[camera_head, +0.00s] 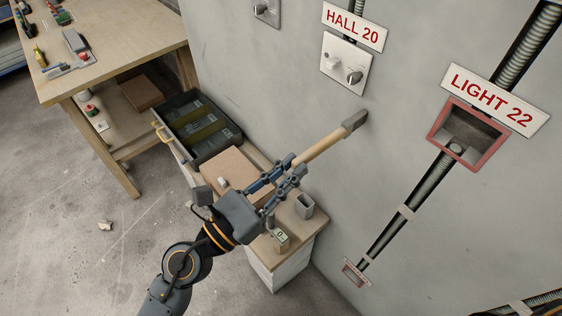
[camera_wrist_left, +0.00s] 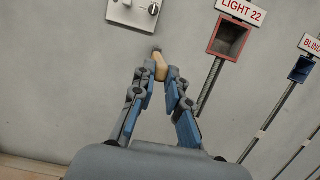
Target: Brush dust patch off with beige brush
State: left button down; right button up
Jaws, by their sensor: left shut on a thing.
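My left gripper (camera_head: 294,168) is shut on the beige brush (camera_head: 322,145). The brush has a pale round handle and a grey-brown head, which points up and right at the grey wall, below the HALL 20 switch plate. I cannot tell whether the head touches the wall. In the left wrist view the brush (camera_wrist_left: 160,68) sticks out between the fingertips (camera_wrist_left: 158,82), foreshortened, its head near the wall. I cannot make out a dust patch on the wall in either view. My right gripper is not in view.
The HALL 20 plate (camera_head: 345,62) and the red-rimmed LIGHT 22 box (camera_head: 467,132) are on the wall (camera_head: 245,70). Below my left gripper stands a cabinet (camera_head: 310,232) with an open drawer (camera_head: 201,127) and a small grey cup (camera_head: 305,206). A workbench (camera_head: 120,62) stands at upper left.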

pick_arm(q)
jog(key=s+d, duration=0.3)
jog(key=s, duration=0.2)
jog(key=shift+d+p, duration=0.3)
dwell(0.6)
jog(key=shift+a, duration=0.1)
